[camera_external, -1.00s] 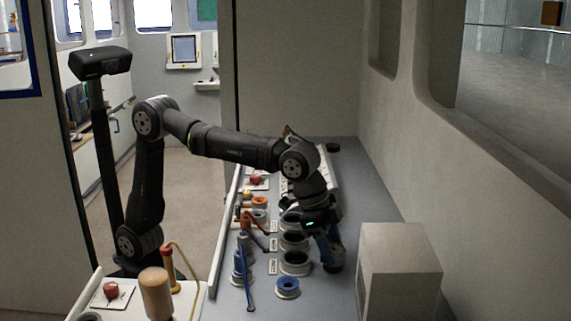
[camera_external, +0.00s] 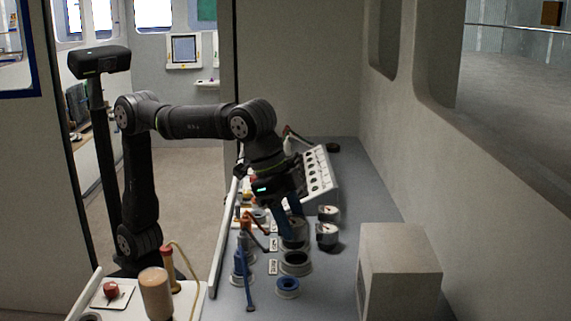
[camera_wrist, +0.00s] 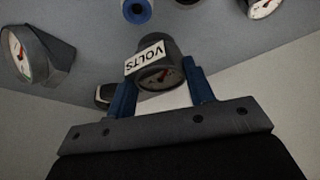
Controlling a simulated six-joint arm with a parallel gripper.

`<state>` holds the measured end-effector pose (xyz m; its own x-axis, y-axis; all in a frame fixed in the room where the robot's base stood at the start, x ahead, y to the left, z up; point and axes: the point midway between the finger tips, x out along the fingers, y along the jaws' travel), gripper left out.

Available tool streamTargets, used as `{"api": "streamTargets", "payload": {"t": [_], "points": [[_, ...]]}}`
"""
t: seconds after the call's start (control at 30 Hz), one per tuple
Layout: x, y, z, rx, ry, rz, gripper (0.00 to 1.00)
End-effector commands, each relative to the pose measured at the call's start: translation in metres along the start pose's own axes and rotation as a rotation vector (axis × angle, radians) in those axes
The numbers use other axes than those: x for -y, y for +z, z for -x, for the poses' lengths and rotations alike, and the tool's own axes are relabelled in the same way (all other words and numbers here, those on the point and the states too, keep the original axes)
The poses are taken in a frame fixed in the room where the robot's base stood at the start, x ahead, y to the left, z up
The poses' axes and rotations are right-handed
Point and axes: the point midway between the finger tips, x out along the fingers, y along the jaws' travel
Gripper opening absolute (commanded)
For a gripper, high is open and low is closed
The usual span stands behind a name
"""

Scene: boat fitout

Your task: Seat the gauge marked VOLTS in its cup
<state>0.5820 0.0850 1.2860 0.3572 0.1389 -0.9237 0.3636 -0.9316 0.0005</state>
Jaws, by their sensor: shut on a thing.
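My gripper (camera_external: 288,225) is shut on the gauge marked VOLTS. In the wrist view the blue fingers of my gripper (camera_wrist: 160,92) stand on either side of this dark round VOLTS gauge (camera_wrist: 170,47), whose white label and dial show. In the external view the gripper points down over the row of dark ring-shaped cups, around the middle one; the held gauge is hard to separate from the cups there. The nearest cup (camera_external: 295,263) is empty. Which cup belongs to VOLTS cannot be read, and any gap under the gauge is unclear.
Two other gauges (camera_external: 328,214) (camera_external: 327,236) stand right of the cups. Blue and orange tools (camera_external: 248,265) stand left of the cups. A grey box (camera_external: 398,270) stands at the right, and a sloped switch panel (camera_external: 320,180) behind.

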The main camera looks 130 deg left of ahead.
Motion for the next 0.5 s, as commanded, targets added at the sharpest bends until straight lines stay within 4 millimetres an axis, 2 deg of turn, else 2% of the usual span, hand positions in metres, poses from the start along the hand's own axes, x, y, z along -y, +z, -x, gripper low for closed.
{"api": "streamTargets", "payload": {"t": [0.2, 0.5], "points": [[-0.0069, 0.0027, 0.0068, 0.000, -0.001, 0.000, 0.22], [-0.0044, 0.0028, 0.0067, 0.000, -0.001, 0.002, 0.22]]}}
